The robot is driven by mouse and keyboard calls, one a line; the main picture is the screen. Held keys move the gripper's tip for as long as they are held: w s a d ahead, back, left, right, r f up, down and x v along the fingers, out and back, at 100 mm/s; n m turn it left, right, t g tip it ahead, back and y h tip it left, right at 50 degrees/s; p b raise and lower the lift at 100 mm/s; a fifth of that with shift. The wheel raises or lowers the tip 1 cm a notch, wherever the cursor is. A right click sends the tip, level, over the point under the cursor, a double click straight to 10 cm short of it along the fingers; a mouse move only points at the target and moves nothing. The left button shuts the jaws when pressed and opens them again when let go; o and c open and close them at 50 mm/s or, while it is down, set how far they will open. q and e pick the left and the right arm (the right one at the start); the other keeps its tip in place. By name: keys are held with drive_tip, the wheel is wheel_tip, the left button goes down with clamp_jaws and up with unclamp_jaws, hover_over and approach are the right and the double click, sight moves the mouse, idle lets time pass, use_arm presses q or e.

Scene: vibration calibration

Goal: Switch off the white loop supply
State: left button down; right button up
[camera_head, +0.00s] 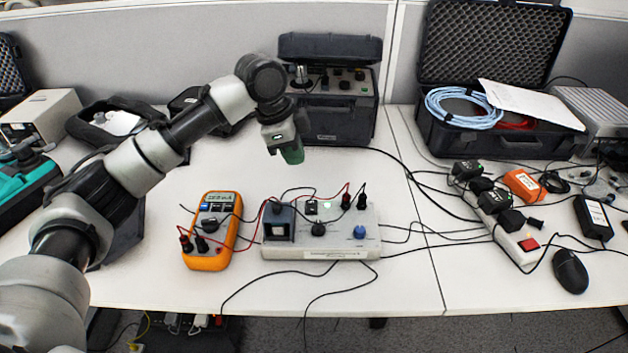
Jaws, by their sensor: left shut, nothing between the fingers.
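The white loop supply (320,247) is a low white box on the table, in the middle of the head view. My left gripper (292,155) is shut and empty, with green fingertips. It hangs above and behind the supply, apart from it. My right gripper is not in view.
A black case (340,118) stands behind. On the right are a power strip (519,250) with a lit red switch, and a mouse (570,271). Cables cross the table.

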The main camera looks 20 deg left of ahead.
use_arm(q)
drive_tip(key=r, duration=0.1)
drive_tip(key=b, duration=0.2)
approach(312, 203)
drive_tip(key=x, duration=0.6)
drive_tip(key=shift+d, duration=0.15)
drive_tip(key=shift+w+f, duration=0.1)
drive_tip(key=shift+f, duration=0.35)
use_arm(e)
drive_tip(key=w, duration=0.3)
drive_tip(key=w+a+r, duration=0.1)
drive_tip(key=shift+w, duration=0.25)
use_arm(q)
drive_tip(key=shift+p, duration=0.35)
